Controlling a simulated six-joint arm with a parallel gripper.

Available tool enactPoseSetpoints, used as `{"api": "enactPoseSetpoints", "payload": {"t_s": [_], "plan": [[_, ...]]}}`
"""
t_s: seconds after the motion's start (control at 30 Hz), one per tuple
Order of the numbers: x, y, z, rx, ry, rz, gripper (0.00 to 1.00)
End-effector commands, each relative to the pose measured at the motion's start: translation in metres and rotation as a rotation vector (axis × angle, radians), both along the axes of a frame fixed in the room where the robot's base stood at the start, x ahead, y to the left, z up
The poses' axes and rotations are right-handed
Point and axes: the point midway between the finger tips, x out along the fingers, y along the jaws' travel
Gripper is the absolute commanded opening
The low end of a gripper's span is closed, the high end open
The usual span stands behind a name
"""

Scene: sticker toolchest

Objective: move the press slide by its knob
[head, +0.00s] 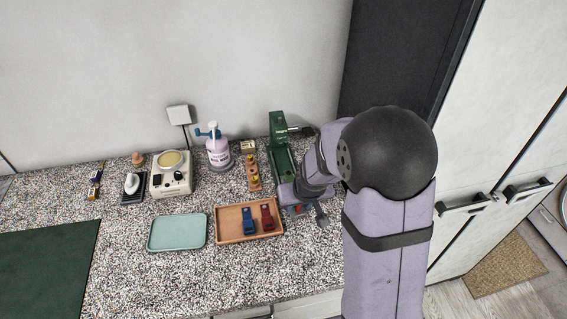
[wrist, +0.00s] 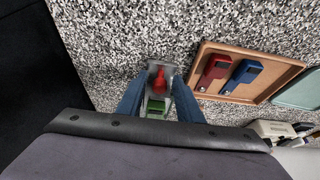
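The green press (head: 280,150) stands at the back right of the counter in the head view. Its red knob (head: 298,208) shows small and partly covered by my gripper (head: 306,208). In the wrist view, the red knob (wrist: 158,79) sits on the grey metal slide (wrist: 152,68), with a green part (wrist: 155,105) of the press behind it. The two blue fingers of my gripper (wrist: 161,84) stand apart on either side of the knob and slide. The gripper looks open; I cannot tell whether either finger touches the knob.
A brown tray (head: 232,238) with a blue clip (head: 249,222) and a red clip (head: 267,217) lies left of my gripper. A teal tray (head: 177,232) lies further left. A wooden block with pegs (head: 253,172), a spray bottle (head: 217,150) and a cream device (head: 171,178) stand behind.

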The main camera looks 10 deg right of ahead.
Motion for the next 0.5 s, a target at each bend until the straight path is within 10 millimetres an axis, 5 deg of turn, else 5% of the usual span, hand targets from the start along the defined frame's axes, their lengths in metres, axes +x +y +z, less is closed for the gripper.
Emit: {"api": "enactPoseSetpoints", "payload": {"t_s": [0.5], "plan": [[0.000,0.000,0.026,0.000,-0.001,0.000,0.33]]}}
